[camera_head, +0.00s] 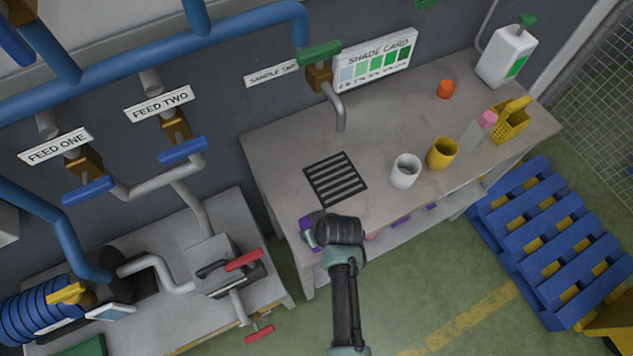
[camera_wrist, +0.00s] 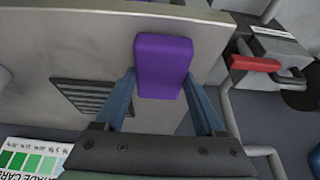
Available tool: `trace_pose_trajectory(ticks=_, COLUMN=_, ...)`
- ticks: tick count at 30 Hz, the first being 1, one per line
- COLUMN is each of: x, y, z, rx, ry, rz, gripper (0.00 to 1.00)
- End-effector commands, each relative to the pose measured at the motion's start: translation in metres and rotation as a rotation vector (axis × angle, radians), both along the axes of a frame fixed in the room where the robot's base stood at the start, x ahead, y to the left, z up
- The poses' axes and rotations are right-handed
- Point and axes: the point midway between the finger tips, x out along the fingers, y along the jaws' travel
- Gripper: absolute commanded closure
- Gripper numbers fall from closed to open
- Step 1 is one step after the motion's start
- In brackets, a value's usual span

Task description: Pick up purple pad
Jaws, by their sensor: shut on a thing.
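The purple pad (camera_wrist: 163,66) is a small rounded block. In the wrist view it sits between the two fingers of my gripper (camera_wrist: 160,88), which are shut on it. In the head view my gripper (camera_head: 318,232) is at the front left corner of the workbench (camera_head: 375,165), and only part of the purple pad (camera_head: 306,230) shows beside my dark wrist. I cannot tell whether the pad touches the bench top.
A black drain grate (camera_head: 336,178) lies behind my gripper. A white cup (camera_head: 405,171), a yellow cup (camera_head: 442,154) and a yellow basket (camera_head: 510,122) stand to the right. A metal stand with a red-handled valve (camera_head: 243,261) is at left.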

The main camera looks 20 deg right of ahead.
Motion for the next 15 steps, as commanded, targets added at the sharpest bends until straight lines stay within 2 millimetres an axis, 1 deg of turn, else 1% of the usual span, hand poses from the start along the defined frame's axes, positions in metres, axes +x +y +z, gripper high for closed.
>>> trace_pose_trajectory(ticks=1, x=0.0, y=0.0, z=0.006, rx=-0.001, ry=-0.001, rz=-0.001, gripper=0.82)
trace_pose_trajectory(ticks=5, x=0.001, y=0.0, z=0.016, rx=-0.001, ry=-0.003, rz=0.0, gripper=0.82)
trace_pose_trajectory(ticks=8, x=0.001, y=0.0, z=0.031, rx=-0.002, ry=-0.005, rz=0.0, gripper=0.82)
trace_pose_trajectory(ticks=15, x=0.001, y=0.0, z=0.075, rx=-0.002, ry=-0.004, rz=0.0, gripper=0.82)
